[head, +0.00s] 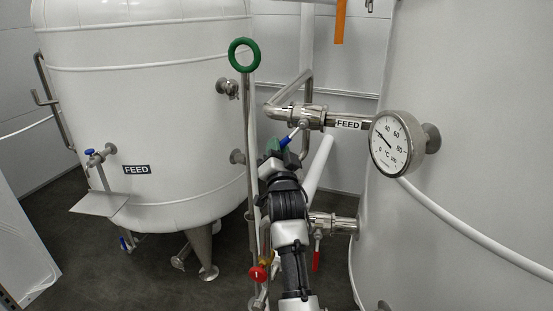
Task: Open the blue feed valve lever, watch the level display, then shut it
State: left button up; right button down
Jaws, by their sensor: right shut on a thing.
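The blue feed valve lever (288,138) slants down to the left from the steel valve (311,117) on the pipe marked FEED (348,125). My right gripper (283,146) reaches up from below and is shut on the lever's blue end, which its jaws partly hide. My left gripper is not in view. I see no level display. The round dial (397,143) on the right tank is marked in °C.
A large white tank (145,80) with a second FEED label (137,169) and a small blue-handled valve (92,154) stands left. A green ring handle (244,55), a red knob (258,273) and a red lever (317,259) are near my right arm. A white tank (470,110) fills the right.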

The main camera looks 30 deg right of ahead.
jog(key=shift+w+a+r+m, duration=0.1)
jog(key=shift+r+m, duration=0.05)
jog(key=shift+m, duration=0.15)
jog(key=c, duration=1.1)
grip_release()
